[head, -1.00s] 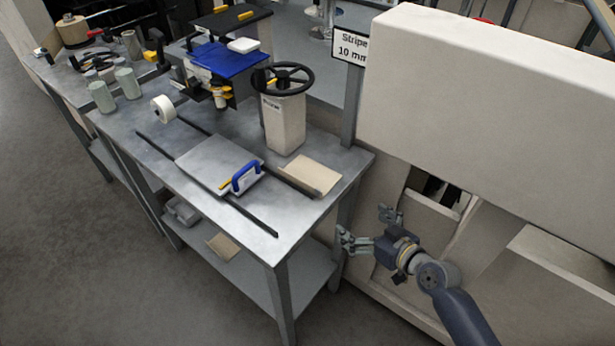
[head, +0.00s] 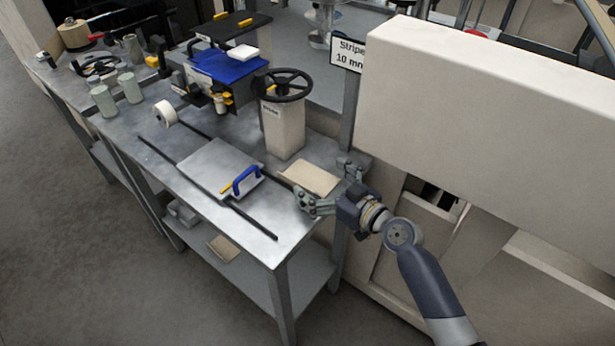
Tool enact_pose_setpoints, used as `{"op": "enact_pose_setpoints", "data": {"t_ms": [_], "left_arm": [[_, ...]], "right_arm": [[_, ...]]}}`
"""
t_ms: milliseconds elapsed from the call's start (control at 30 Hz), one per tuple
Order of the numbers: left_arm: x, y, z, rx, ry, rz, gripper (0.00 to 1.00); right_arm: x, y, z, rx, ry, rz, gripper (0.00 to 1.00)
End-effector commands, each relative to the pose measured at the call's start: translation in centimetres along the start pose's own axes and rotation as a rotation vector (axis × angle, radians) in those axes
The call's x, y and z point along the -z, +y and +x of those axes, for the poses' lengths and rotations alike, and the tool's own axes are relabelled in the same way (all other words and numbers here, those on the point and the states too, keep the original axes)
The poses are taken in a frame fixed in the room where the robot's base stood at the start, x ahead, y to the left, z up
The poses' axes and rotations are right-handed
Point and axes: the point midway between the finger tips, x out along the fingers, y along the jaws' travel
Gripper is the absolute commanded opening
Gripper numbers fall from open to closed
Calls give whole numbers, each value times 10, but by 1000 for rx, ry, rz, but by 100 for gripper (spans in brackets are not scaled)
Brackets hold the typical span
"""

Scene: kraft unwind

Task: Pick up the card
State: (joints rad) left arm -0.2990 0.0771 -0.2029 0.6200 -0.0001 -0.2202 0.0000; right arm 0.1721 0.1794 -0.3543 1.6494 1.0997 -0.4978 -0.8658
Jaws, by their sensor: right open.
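My right gripper (head: 324,180) is open and empty, at the table's right end. In the picture its two fingers stand apart at the right side of the card, one at the near side and one towards the far side. The near finger hides a bit of the card's near corner. I cannot tell how high the fingers are above the card. My left gripper is not in view.
A metal plate with a blue handle (head: 241,181) lies on the table left of the card. The handwheel post (head: 283,128) stands behind the card. A large beige machine (head: 480,110) is to the right. Another tan piece (head: 222,247) lies on the lower shelf.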

Motion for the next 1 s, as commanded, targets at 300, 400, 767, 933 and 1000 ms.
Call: {"op": "enact_pose_setpoints", "data": {"t_ms": [300, 400, 767, 933, 1000], "left_arm": [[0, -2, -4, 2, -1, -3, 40], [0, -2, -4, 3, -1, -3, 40], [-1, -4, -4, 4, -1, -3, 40], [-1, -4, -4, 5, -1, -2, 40], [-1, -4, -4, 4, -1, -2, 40]], "right_arm": [[0, 0, 24, 0, 0, 1, 100], [0, 0, 24, 0, 0, 1, 100], [-1, 0, 23, 0, -2, 1, 60], [-2, 0, 23, 0, -4, 2, 48], [-2, 0, 23, 1, -5, 3, 37]]}}
